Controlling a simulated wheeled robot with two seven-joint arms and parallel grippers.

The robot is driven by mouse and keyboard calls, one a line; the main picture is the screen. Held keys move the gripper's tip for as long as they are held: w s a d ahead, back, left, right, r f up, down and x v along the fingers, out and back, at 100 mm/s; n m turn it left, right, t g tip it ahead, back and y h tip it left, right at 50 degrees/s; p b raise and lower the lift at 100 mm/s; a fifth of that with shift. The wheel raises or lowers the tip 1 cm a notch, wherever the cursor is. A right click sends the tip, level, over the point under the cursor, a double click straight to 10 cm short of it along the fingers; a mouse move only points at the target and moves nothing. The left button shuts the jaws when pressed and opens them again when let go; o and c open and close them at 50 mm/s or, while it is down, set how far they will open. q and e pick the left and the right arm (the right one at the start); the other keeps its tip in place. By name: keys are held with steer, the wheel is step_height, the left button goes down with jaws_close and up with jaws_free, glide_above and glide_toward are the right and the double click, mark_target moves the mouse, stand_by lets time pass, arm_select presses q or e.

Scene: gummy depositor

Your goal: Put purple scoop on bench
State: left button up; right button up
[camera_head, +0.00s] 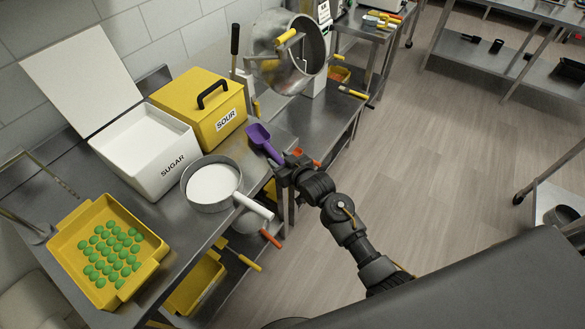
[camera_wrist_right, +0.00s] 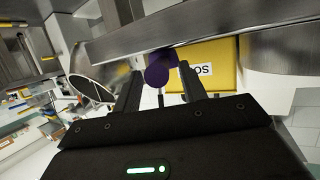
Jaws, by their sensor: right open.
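The purple scoop (camera_head: 260,137) is at the front edge of the steel bench (camera_head: 190,245), to the right of the yellow SOUR bin. Its handle points toward my right gripper (camera_head: 284,168), which is at the bench's front edge. In the right wrist view the right gripper (camera_wrist_right: 160,90) is open, with its two fingers apart. A rounded purple part of the scoop (camera_wrist_right: 157,74) shows between and just beyond the fingertips, below the bench's edge. I cannot tell whether the fingers touch it or whether the scoop rests fully on the bench. My left gripper is not in view.
The yellow SOUR bin (camera_head: 197,106), open white SUGAR bin (camera_head: 144,150) and a pan of white powder (camera_head: 205,208) crowd the bench. A yellow tray with green gummies (camera_head: 80,232) is at the left. A steel drum (camera_head: 270,52) stands behind. The floor (camera_head: 430,160) at right is clear.

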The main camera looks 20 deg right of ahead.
steer(key=b+v, duration=0.1)
steer(key=v, duration=0.8)
steer(key=shift+s, duration=0.15)
steer(key=s+d+f+g+h, duration=0.15)
steer(key=s+f, duration=0.35)
steer(key=f, duration=0.6)
steer(key=s+d+f+m+g, duration=0.1)
steer(key=s+f+g, duration=0.2)
steer(key=s+f, duration=0.55)
steer(key=s+d+f+g+h, duration=0.1)
steer(key=s+d+f+g, duration=0.15)
steer(key=f, duration=1.15)
steer(key=s+d+f+g, duration=0.1)
steer(key=s+f, duration=0.4)
steer(key=s, duration=0.5)
steer(key=s+d+f+g+h, duration=0.1)
steer(key=s+d+f+g, duration=0.1)
steer(key=s, duration=0.8)
steer(key=s+d+f+g, duration=0.2)
steer(key=s+d+f, duration=0.1)
steer(key=s+f, duration=0.4)
steer(key=s, duration=0.3)
steer(key=shift+s+f, duration=0.3)
steer(key=shift+s, duration=0.1)
steer(key=shift+d+h, duration=0.1)
steer(key=shift+h, duration=0.15)
